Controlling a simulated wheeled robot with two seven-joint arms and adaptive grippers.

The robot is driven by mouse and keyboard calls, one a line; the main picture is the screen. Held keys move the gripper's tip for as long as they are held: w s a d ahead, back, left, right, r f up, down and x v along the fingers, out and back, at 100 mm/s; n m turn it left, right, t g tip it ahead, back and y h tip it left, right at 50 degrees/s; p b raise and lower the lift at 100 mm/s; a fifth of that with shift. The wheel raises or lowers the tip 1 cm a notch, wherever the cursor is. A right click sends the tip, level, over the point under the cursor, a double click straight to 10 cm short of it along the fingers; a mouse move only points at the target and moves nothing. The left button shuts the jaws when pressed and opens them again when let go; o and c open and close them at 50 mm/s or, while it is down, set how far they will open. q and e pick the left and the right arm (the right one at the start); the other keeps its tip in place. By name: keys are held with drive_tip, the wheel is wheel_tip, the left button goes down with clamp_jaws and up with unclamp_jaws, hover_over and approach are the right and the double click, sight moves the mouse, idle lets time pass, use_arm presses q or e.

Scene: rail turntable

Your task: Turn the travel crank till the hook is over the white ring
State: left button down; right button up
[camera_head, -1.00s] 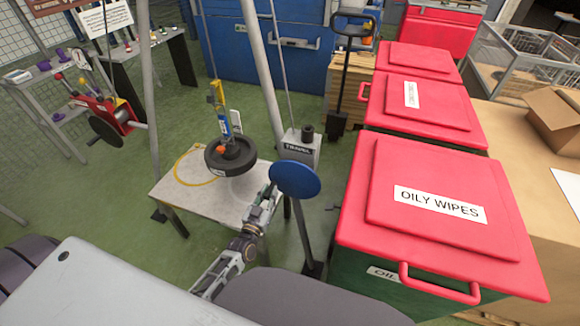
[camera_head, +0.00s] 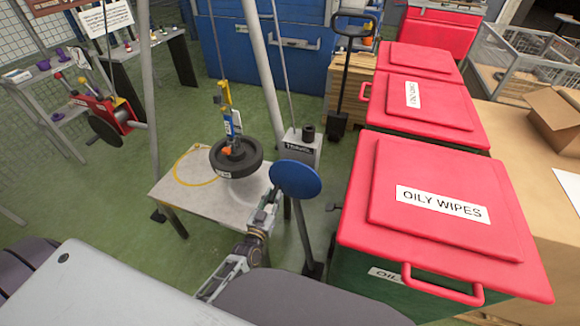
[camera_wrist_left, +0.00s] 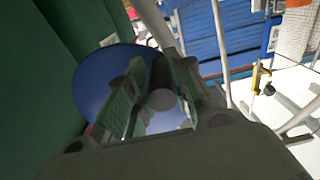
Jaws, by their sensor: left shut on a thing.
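The travel crank is a blue disc (camera_head: 295,179) on a grey post, beside the grey box marked TRAVEL (camera_head: 301,148). My left gripper (camera_head: 268,200) is at the left side of the disc. A yellow ring (camera_head: 176,168) lies on the table, partly hidden. I cannot make out a white ring. My right gripper is out of view.
The grey table (camera_head: 205,196) stands left of the crank post. Red-lidded bins (camera_head: 430,250) stand close on the right. Pale frame legs (camera_head: 266,90) rise behind the table. A red winch (camera_head: 108,115) is at the left. Green floor is free left of the table.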

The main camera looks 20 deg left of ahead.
use_arm(q)
drive_tip(key=shift+s+d+f, duration=0.15)
drive_tip(key=shift+d+f, duration=0.55)
drive_tip(key=shift+d, duration=0.15)
drive_tip(key=shift+s+d+f, duration=0.15)
drive_tip(key=shift+d+f, duration=0.5)
drive_tip(key=shift+d, duration=0.2)
drive_tip(key=shift+d+f+h, duration=0.15)
drive_tip(key=shift+d+h, duration=0.1)
drive_tip(key=shift+h, duration=0.15)
drive_tip(key=shift+w+d, duration=0.15)
drive_tip(key=shift+d, duration=0.7)
drive_tip(key=shift+w+d, duration=0.1)
drive_tip(key=shift+d, duration=0.3)
drive_tip(key=c, duration=1.1)
unclamp_jaws()
drive_tip(key=shift+d+r, duration=0.25)
drive_tip(key=shift+r, duration=0.05)
drive_tip(key=shift+c, duration=0.2)
drive_tip(key=shift+o, duration=0.5)
drive_tip(key=shift+a, duration=0.1)
drive_tip(key=shift+a+f, duration=0.1)
drive_tip(key=shift+a, duration=0.1)
